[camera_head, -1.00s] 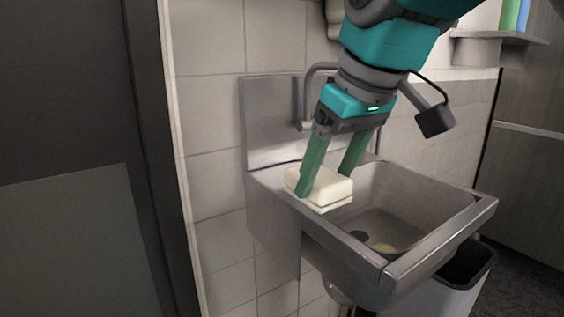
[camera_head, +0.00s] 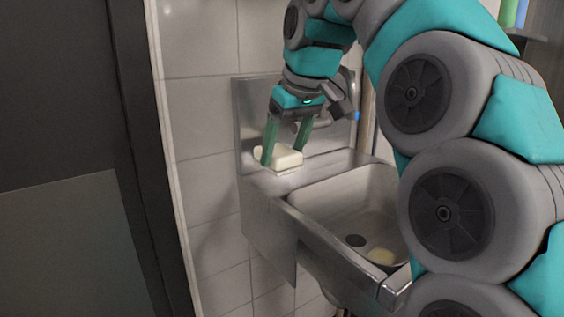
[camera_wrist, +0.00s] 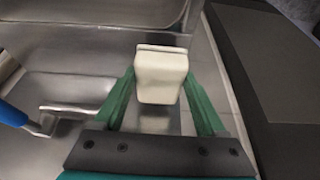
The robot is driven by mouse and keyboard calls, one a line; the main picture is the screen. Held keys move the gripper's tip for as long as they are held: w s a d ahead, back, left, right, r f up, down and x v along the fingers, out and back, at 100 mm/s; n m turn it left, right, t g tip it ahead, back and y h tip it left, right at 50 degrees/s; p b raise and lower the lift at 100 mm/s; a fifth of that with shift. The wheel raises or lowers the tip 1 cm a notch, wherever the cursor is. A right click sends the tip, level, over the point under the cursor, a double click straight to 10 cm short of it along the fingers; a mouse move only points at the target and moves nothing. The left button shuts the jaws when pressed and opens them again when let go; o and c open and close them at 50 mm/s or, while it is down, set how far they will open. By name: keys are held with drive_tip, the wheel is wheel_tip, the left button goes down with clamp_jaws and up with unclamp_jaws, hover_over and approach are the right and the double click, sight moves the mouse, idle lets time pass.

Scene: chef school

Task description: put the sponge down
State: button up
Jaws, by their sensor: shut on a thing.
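The sponge (camera_head: 279,158) is a cream-white block between the green fingers of my gripper (camera_head: 285,152). In the head view it is at the left back corner of the metal sink (camera_head: 320,195), over the flat ledge. I cannot tell whether it touches the ledge. In the wrist view the sponge (camera_wrist: 161,76) sits between the two fingertips of my gripper (camera_wrist: 161,82), with a finger along each side. The sponge's underside is hidden.
A tap stands behind my gripper. A blue-handled tool (camera_wrist: 14,115) shows at the left in the wrist view. Tiled wall is behind.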

sight(286, 153)
drive_tip(key=shift+w+a, duration=0.15)
drive_tip(key=shift+w, duration=0.35)
drive_tip(key=shift+f, duration=1.8)
drive_tip(key=shift+f, duration=0.15)
drive_tip(key=o, duration=1.4)
drive_tip(key=shift+r, duration=0.6)
drive_tip(key=v, duration=0.6)
drive_tip(key=shift+s+r+p, duration=0.15)
drive_tip(key=shift+r+p, duration=0.05)
drive_tip(key=shift+p, duration=0.15)
drive_tip(key=shift+s+r, duration=0.1)
drive_tip(key=shift+r, duration=0.05)
